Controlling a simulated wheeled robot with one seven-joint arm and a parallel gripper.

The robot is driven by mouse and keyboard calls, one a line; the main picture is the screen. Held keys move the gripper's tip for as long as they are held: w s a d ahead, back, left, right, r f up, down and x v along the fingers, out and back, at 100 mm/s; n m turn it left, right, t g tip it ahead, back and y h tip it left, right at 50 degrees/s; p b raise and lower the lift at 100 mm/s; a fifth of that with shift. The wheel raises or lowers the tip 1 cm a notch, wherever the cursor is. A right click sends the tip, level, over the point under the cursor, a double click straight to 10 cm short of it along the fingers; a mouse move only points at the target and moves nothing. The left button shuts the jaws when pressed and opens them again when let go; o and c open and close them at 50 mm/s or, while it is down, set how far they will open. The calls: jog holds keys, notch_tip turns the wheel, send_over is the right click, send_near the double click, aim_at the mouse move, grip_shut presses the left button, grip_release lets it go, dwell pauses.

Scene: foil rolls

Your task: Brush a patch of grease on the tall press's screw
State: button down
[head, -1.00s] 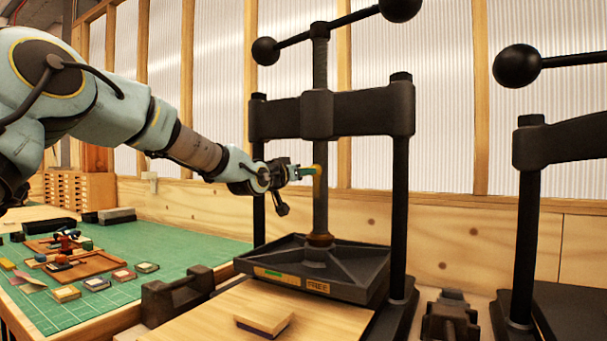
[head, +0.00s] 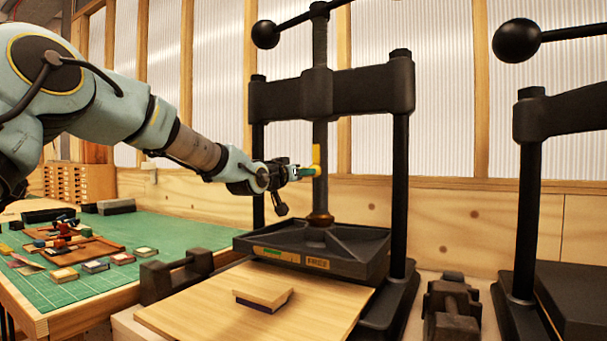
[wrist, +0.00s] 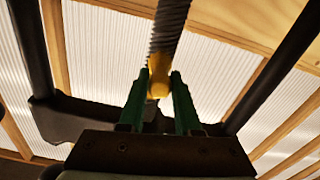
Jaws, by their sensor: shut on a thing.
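The middle press has a dark threaded screw (head: 320,135) running upright through its black crossbeam (head: 365,92) to a black plate (head: 375,258). A yellow patch (head: 316,155) shows on the screw below the crossbeam. My gripper (head: 306,172) reaches it from the left, with its green fingers at the screw. In the wrist view, the green fingers (wrist: 160,88) stand on either side of a yellow piece (wrist: 158,76) against the screw (wrist: 170,30). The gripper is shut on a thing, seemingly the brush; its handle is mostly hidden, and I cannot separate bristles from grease.
A second black press (head: 527,200) stands at right. A wooden board (head: 215,310) with a small block (head: 263,292) lies in front of the middle press. A green mat (head: 190,235) with several small items lies at left. Dark metal weights (head: 177,275) sit between.

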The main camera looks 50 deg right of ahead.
jog(key=shift+d+r+p, duration=0.1)
jog(key=shift+r+p, duration=2.05)
jog(key=shift+r, duration=2.4)
notch_tip(320, 180, down, 13)
jog(key=b, duration=1.1)
jog(key=shift+r, duration=0.2)
jog(key=b+v, duration=0.1)
jog(key=v, duration=0.5)
